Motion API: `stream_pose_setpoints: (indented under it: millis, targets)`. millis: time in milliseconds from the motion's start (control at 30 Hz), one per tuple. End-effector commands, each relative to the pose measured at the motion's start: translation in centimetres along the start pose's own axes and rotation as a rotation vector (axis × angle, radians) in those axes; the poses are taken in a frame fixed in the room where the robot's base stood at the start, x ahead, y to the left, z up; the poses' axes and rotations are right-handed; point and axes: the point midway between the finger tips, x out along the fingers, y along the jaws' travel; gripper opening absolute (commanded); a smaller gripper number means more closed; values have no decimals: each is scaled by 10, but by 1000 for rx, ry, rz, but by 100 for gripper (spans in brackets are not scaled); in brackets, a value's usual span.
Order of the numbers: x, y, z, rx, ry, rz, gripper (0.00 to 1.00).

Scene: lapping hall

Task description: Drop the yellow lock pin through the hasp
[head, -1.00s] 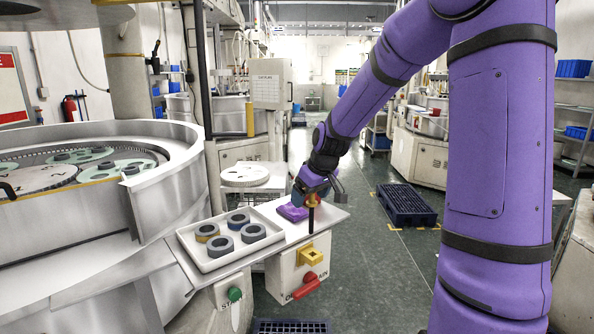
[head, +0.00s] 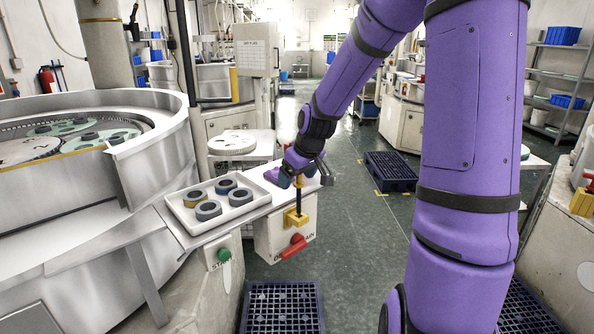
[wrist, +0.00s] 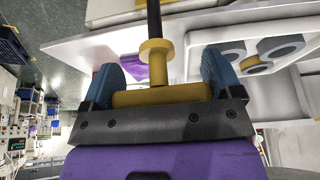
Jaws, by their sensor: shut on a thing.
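The lock pin has a yellow T-shaped head with a collar (wrist: 157,48) and a dark shank (head: 298,199). My gripper (wrist: 164,78) is shut on the yellow head, with a blue finger at each side of it. In the head view my gripper (head: 297,177) is just above the control box, and the shank hangs roughly upright. The yellow hasp (head: 291,219) sticks out from the front of the white box (head: 265,233). The shank's lower end meets the hasp in the head view; I cannot tell whether it is inside the hole. The wrist view does not show the hasp.
A white tray (head: 183,219) with several dark rings lies on the shelf left of my gripper. A purple cloth-like item (wrist: 128,67) lies near its edge. A red handle (head: 292,247) is below the hasp, and a green button (head: 224,254) is to the left.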

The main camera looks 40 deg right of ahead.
Motion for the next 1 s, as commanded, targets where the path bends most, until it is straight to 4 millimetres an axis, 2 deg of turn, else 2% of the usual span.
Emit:
stream_pose_setpoints:
  millis: [433,1000]
  targets:
    - [30,0,12,0,-1,-1,57]
    - [34,0,14,0,1,1,57]
